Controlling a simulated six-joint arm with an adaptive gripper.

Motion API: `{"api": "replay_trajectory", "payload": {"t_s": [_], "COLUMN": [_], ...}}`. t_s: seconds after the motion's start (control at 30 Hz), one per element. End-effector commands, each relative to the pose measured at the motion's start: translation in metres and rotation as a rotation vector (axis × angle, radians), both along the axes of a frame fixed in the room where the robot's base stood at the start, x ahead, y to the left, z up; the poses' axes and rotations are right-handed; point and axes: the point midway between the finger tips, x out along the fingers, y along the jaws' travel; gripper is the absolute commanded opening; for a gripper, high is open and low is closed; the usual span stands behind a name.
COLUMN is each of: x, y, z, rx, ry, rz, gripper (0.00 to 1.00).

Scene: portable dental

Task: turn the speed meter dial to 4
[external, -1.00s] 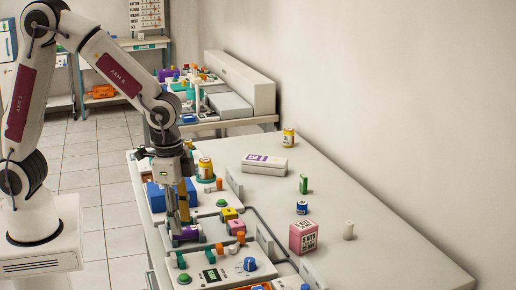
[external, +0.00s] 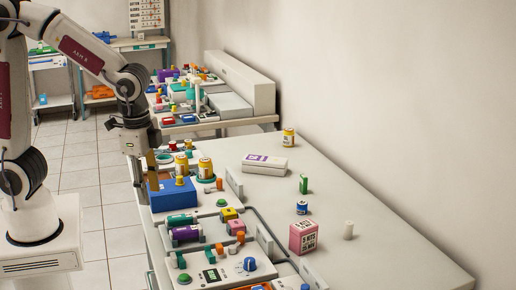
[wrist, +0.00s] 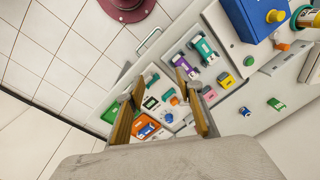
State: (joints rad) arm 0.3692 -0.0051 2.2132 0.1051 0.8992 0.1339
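A blue dial (external: 250,264) sits on a white panel (external: 222,258) with a small dark display (external: 211,275) showing green characters, at the front of the table. I take it for the speed meter dial; its setting is too small to read. My gripper (external: 146,186) hangs at the table's left edge, beside the blue box and well apart from the dial. In the wrist view my gripper (wrist: 160,84) has its two gold fingers spread with nothing between them.
A blue box (external: 172,197) with a yellow-topped knob stands near my gripper. The right side of the table is mostly clear.

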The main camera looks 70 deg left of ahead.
Motion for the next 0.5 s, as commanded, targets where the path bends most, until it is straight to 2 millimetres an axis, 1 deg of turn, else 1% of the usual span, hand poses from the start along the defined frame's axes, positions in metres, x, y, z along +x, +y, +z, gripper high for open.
{"api": "replay_trajectory", "payload": {"t_s": [0.2,0.5], "x": [-0.0028,-0.0034], "y": [0.0029,0.0035], "z": [0.0089,0.0112], "rx": [-0.004,-0.005], "ry": [-0.022,-0.029], "rz": [-0.002,-0.002], "gripper": [0.36,0.36]}}
